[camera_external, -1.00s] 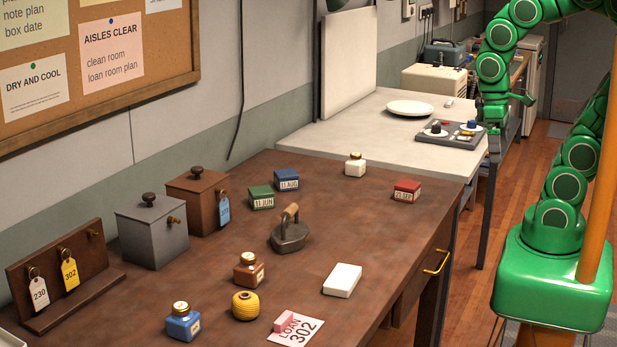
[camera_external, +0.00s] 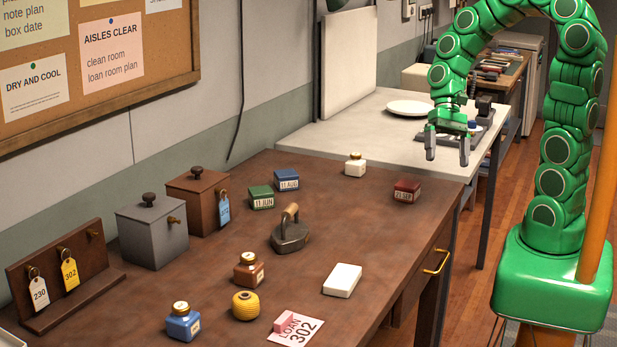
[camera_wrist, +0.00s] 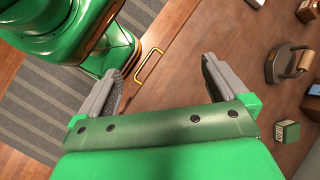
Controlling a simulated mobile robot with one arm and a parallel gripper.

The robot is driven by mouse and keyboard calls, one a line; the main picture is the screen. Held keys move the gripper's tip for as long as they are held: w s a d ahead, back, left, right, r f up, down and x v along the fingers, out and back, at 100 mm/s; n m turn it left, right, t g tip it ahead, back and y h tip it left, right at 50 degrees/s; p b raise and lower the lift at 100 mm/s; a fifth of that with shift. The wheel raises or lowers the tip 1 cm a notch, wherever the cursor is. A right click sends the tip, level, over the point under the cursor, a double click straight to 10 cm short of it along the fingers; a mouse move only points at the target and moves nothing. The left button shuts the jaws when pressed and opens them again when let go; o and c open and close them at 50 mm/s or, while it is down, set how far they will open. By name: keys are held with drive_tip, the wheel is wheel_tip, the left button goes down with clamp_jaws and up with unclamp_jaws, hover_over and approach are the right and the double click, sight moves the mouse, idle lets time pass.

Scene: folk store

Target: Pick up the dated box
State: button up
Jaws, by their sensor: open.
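Three small boxes with date labels stand on the brown table: a green one (camera_external: 261,198) reading 11 JUN, a blue one (camera_external: 287,180) reading AUG, and a dark red one (camera_external: 407,191) reading SEP near the right edge. My gripper (camera_external: 447,152) is open and empty, pointing down, in the air above and to the right of the red box in the external view. The green box (camera_wrist: 287,132) shows there at the right; I do not see the red box there.
An old iron (camera_external: 291,234), a white-bodied bottle (camera_external: 355,165), a white block (camera_external: 342,281) and a brown ink bottle (camera_external: 249,270) stand on the table. Lidded boxes and a tag rack are at the left. The drawer handle (camera_wrist: 150,66) juts from the front. A white table (camera_external: 340,130) stands behind.

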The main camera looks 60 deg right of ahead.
drive_tip(key=w+d+f+m+t+y, duration=0.3)
drive_tip(key=w+d+f+m+y, duration=0.15)
drive_tip(key=w+d+m, duration=0.35)
drive_tip(key=m+t, duration=0.4)
drive_tip(key=m, duration=0.2)
approach(409, 183)
drive_tip(key=shift+s+a+f+y, duration=0.2)
drive_tip(key=shift+a+f+y, duration=0.05)
drive_tip(key=shift+y, duration=0.2)
drive_tip(key=shift+f, duration=0.1)
drive_tip(key=shift+w+x, duration=0.15)
drive_tip(key=shift+x, duration=1.75)
drive_tip(key=shift+w+x, duration=0.2)
drive_tip(key=shift+x, duration=1.75)
drive_tip(key=shift+d+f, duration=0.1)
drive_tip(key=shift+d, duration=0.15)
drive_tip(key=shift+c, duration=0.5)
drive_tip(key=c, duration=1.1)
